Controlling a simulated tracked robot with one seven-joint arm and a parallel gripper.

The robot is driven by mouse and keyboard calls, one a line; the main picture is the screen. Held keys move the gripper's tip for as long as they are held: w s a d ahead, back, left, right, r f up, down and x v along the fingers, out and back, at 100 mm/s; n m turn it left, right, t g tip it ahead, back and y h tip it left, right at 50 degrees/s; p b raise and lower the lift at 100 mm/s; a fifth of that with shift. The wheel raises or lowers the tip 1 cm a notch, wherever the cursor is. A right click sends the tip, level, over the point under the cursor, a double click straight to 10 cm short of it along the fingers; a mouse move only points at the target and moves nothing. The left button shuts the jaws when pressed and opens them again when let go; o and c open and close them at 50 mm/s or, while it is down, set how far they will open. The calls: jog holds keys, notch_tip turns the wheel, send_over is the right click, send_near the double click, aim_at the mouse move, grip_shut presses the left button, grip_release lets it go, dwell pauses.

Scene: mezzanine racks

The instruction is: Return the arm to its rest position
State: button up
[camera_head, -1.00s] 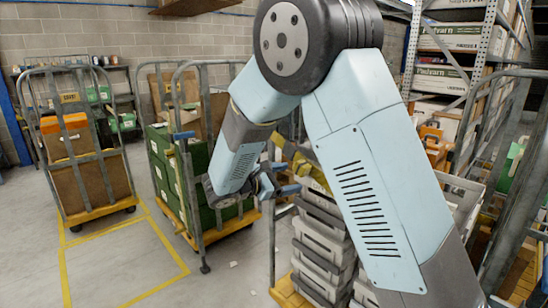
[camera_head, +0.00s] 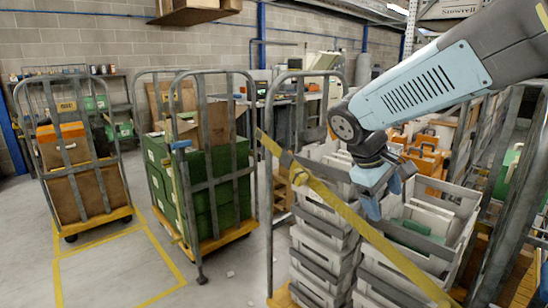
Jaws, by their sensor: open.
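My arm reaches in from the upper right, with its light blue link running down to a dark joint. My gripper (camera_head: 379,200) hangs below that joint, right of centre, with its blue fingers pointing down. It is open, and I see nothing held in it. It appears above or in front of the stacked grey totes (camera_head: 322,240); the exact gap to them cannot be told. A yellow strap (camera_head: 345,212) crosses the picture close to the gripper's left side. Whether it touches the gripper is unclear.
A roll cage with green crates (camera_head: 205,190) stands left of centre. Another cage with brown boxes (camera_head: 75,190) stands at the far left. Orange cases (camera_head: 424,158) and racking are at right.

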jog(key=s+r+m+t+y, duration=0.3)
jog(key=s+m, duration=0.4)
jog(key=s, duration=0.4)
jog(key=shift+r+t+y, duration=0.15)
jog(key=shift+t+y, duration=0.35)
jog(key=shift+y, duration=0.6)
jog(key=shift+a, duration=0.1)
jog(key=shift+c, duration=0.2)
